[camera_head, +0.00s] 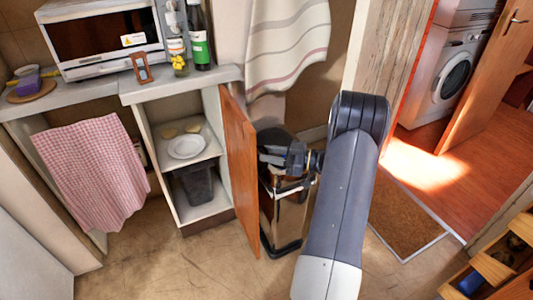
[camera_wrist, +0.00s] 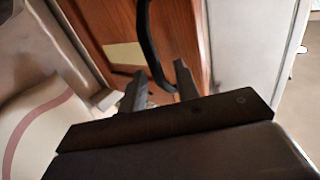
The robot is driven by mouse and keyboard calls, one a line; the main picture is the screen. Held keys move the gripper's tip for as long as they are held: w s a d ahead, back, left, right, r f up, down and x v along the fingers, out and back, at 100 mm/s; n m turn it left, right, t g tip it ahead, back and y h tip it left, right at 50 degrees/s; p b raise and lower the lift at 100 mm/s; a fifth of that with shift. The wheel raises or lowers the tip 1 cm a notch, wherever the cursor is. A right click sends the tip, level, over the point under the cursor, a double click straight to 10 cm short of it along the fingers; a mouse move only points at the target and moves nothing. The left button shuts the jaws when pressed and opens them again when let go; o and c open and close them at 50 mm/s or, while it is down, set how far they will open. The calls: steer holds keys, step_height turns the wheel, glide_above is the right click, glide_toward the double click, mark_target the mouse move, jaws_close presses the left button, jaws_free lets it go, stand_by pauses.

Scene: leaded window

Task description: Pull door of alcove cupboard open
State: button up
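The cupboard's brown wooden door (camera_head: 240,165) stands swung wide open at the right of the cupboard (camera_head: 186,222). Its inside shows a white plate (camera_head: 187,146) on a shelf and a dark bin (camera_head: 194,184) below. My gripper (camera_head: 272,158) is on the right, outer side of the door. In the wrist view, the door's wooden face (camera_wrist: 175,35) carries a black curved handle (camera_wrist: 150,45). My gripper's two fingers (camera_wrist: 158,82) are apart, with the handle's lower end running between them. Whether they touch the handle I cannot tell.
A brown bin with a black frame (camera_head: 284,215) stands just below my gripper. A striped cloth (camera_head: 286,45) hangs behind. A microwave (camera_head: 103,36) and bottles (camera_head: 197,38) stand on the counter. The floor (camera_head: 185,265) in front of the cupboard is clear.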

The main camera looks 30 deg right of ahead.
steer(key=v, duration=0.9)
steer(key=shift+s+d, duration=0.1)
steer(key=shift+s, duration=0.05)
steer(key=x, duration=1.1)
steer(key=shift+f, duration=0.1)
